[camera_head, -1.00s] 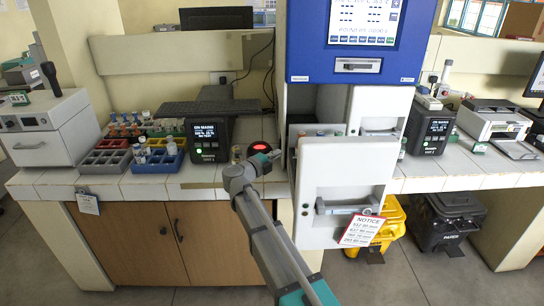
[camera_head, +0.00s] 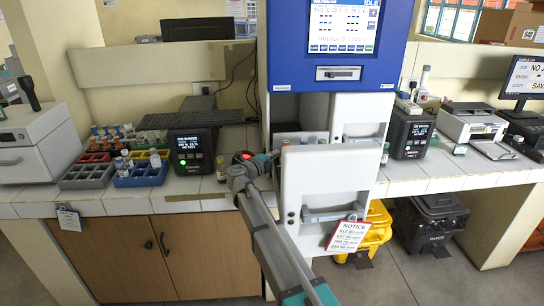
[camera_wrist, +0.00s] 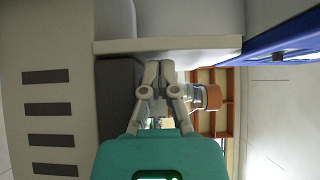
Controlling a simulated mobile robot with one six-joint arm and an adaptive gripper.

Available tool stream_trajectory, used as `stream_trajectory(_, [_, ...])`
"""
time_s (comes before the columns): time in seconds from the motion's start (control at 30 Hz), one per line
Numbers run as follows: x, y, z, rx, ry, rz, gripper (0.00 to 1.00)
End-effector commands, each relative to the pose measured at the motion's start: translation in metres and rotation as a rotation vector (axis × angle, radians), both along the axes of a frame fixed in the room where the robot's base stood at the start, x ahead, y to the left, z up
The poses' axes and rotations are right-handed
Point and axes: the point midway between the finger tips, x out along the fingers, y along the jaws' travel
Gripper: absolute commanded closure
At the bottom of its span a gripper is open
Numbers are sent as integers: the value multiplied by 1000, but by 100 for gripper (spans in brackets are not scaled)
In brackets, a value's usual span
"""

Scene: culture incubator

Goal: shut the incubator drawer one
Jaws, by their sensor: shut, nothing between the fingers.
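The incubator (camera_head: 335,45) has a blue upper body with a screen and a white lower part. A white drawer (camera_head: 325,178) is pulled out at its front, with a grey handle (camera_head: 333,214) and a hanging notice tag (camera_head: 348,236). Several small bottles show behind the drawer's top edge. No drawer number is readable. My gripper (camera_head: 272,158) is at the drawer's left side, near its upper left edge; I cannot tell whether it touches. In the wrist view my gripper (camera_wrist: 158,66) is shut and empty, its tips close to a white edge (camera_wrist: 165,45).
An orange-capped bottle (camera_wrist: 206,97) is close to the fingers in the wrist view. A dark instrument (camera_head: 192,150) and a blue rack (camera_head: 142,175) stand on the left bench. Another white panel (camera_head: 360,118) stands behind the drawer. Yellow (camera_head: 370,232) and black (camera_head: 432,222) bins stand at floor level.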

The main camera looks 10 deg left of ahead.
Motion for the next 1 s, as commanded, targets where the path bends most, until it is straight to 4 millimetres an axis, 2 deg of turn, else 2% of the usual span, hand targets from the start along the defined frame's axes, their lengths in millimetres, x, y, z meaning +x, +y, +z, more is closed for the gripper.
stream_trajectory(0.17, [6, 2, 0, 0, 0, 0, 100])
stream_trajectory(0.4, [40, 13, 0, 0, 0, 2, 100])
stream_trajectory(0.5, [48, 16, 0, 0, 0, 2, 100])
stream_trajectory(1.0, [45, 16, 0, 0, 0, 2, 100])
